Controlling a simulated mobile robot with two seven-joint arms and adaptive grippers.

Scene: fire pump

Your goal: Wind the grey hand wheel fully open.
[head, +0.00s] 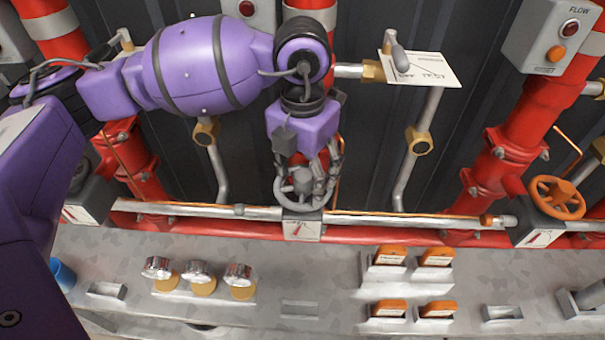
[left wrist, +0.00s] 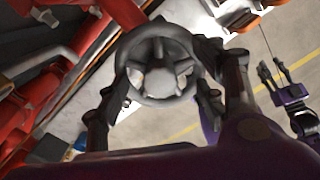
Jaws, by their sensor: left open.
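The grey hand wheel (head: 303,184) is in the middle of the head view, above a small white gauge plate on the horizontal pipe. My purple left arm comes in from the left and its gripper (head: 308,178) points down over the wheel. In the left wrist view the spoked wheel (left wrist: 159,68) lies between the two open fingers of my left gripper (left wrist: 165,88), one finger on either side of the rim. I cannot tell whether the fingers touch the rim. My right gripper (left wrist: 278,80) shows at the right edge of the left wrist view, away from the wheel.
An orange hand wheel (head: 557,197) sits at the far right. A white tag (head: 425,70) hangs behind, right of my left wrist. The grey bench (head: 300,265) in front holds several gauges (head: 200,278) and orange blocks (head: 390,256). Red pipes stand on both sides.

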